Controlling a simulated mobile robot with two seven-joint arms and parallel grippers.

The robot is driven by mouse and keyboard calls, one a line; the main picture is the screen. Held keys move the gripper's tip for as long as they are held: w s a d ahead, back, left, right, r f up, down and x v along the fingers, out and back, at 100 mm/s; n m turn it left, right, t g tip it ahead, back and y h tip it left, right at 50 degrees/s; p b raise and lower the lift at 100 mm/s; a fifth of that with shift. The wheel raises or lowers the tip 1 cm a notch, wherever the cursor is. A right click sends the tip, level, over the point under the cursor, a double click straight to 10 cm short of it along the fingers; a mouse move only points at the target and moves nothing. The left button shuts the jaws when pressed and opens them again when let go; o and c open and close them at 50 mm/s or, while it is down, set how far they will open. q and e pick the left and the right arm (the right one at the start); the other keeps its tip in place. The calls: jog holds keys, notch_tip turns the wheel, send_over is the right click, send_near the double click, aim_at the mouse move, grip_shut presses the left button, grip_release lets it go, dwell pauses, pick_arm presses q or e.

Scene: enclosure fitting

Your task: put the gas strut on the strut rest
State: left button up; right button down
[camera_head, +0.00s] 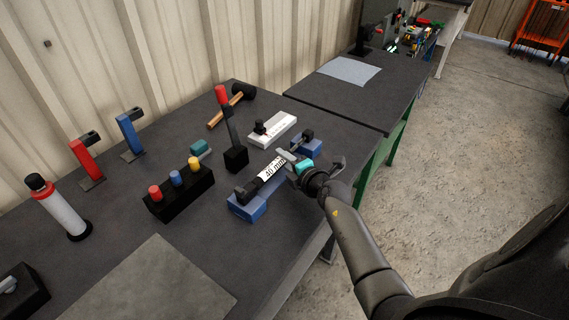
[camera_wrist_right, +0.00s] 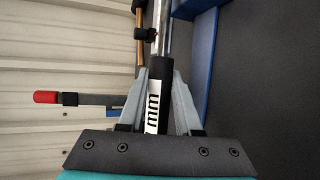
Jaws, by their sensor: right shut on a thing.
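The gas strut (camera_head: 272,168) has a dark body with a white label, a bright rod and black end fittings. In the wrist view its body (camera_wrist_right: 158,72) runs between my fingers. My right gripper (camera_head: 299,163) is shut on the strut; its two grey fingers (camera_wrist_right: 163,105) flank the body. The strut rest is blue, with a near block (camera_head: 246,208) and a far block (camera_head: 307,148). In the head view the strut lies over both blocks, lengthwise. Whether it touches them, I cannot tell. Part of the rest is hidden behind strut and gripper. My left gripper is out of view.
A white box (camera_head: 272,128) and a black-based red-handled lever (camera_head: 235,156) stand left of the strut. A grey mat (camera_head: 155,285) lies bare in front.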

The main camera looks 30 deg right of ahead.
jog(key=shift+r, duration=0.15)
jog(key=c, duration=0.6)
grip_release()
jog(key=shift+f, duration=0.2)
jog(key=shift+r, duration=0.2)
jog(key=p+v, duration=0.3)
jog(key=v, duration=0.7)
jog(key=shift+s, duration=0.25)
jog(key=shift+p+v, duration=0.3)
jog(key=shift+v, duration=0.45)
jog(key=shift+d, duration=0.1)
